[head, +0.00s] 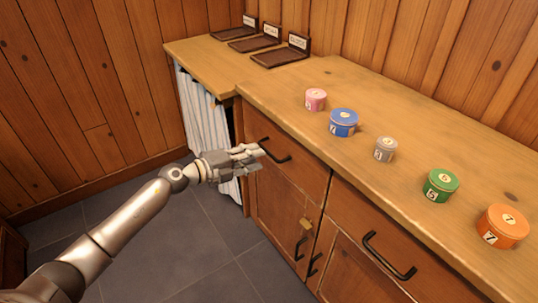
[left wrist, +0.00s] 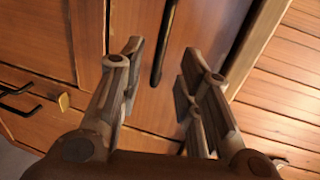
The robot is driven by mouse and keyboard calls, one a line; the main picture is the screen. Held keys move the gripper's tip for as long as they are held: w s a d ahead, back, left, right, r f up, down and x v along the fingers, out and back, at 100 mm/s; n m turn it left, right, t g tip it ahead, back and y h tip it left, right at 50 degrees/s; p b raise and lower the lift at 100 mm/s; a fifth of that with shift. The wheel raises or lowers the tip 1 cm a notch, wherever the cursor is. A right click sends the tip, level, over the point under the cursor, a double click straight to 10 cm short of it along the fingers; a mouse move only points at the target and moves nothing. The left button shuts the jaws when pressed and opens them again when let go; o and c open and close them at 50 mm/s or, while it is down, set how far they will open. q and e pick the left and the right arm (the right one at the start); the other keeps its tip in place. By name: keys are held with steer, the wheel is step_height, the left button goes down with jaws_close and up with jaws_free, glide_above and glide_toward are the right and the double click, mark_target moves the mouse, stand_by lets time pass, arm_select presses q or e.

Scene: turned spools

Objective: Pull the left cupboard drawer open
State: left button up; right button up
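The left cupboard drawer (head: 300,168) is the wooden front below the worktop edge, left of another drawer, and it looks shut. Its dark bar handle (head: 274,151) sits across its front. My left gripper (head: 258,158) is just in front of the handle's left part. In the left wrist view my left gripper (left wrist: 163,58) has its fingers apart, with nothing held. The dark handle (left wrist: 164,40) shows in the gap between the fingertips there. I cannot tell whether the fingers touch it. My right gripper is in neither view.
Several round tins, among them a blue one (head: 343,122) and a green one (head: 440,185), stand on the worktop (head: 385,115). Dark trays (head: 280,56) lie at the back left. A striped curtain (head: 203,115) hangs left of the drawer. The grey floor (head: 200,235) is clear.

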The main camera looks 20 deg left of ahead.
mark_target(269, 151)
arm_select(q)
steer(key=shift+b+x, duration=0.5)
steer(key=shift+x, duration=2.65)
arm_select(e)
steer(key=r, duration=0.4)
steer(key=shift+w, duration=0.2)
arm_select(q)
jaws_close()
